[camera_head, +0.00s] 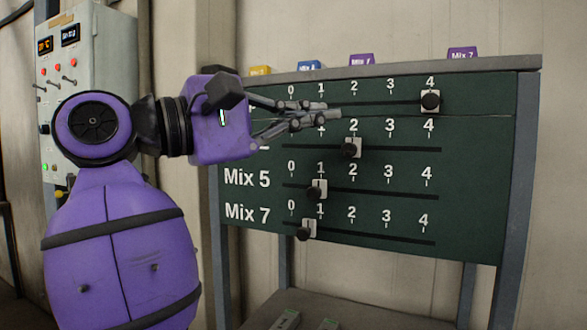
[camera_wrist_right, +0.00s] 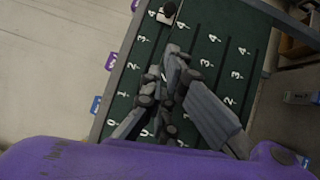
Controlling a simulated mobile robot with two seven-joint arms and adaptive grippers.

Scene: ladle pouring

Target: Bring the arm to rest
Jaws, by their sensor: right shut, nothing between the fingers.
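My right gripper (camera_head: 322,112) is shut and empty. Its fingers are in front of the upper left of the dark green slider board (camera_head: 480,160), and I cannot tell whether they touch it. The gripper hides the two upper row names. The top slider (camera_head: 430,100) is at 4. The second slider (camera_head: 352,148) is at about 2. The Mix 5 slider (camera_head: 316,190) is near 1. The Mix 7 slider (camera_head: 305,231) is between 0 and 1. The right wrist view shows the fingers (camera_wrist_right: 165,85) together over the board's scales (camera_wrist_right: 210,65). My left gripper is out of view.
Several coloured tags, among them a purple Mix 7 tag (camera_head: 462,54), stand along the board's top edge. A grey control cabinet (camera_head: 110,60) with switches stands at the left, behind my arm. A low shelf (camera_head: 370,315) is below the board. Open space shows right of the frame.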

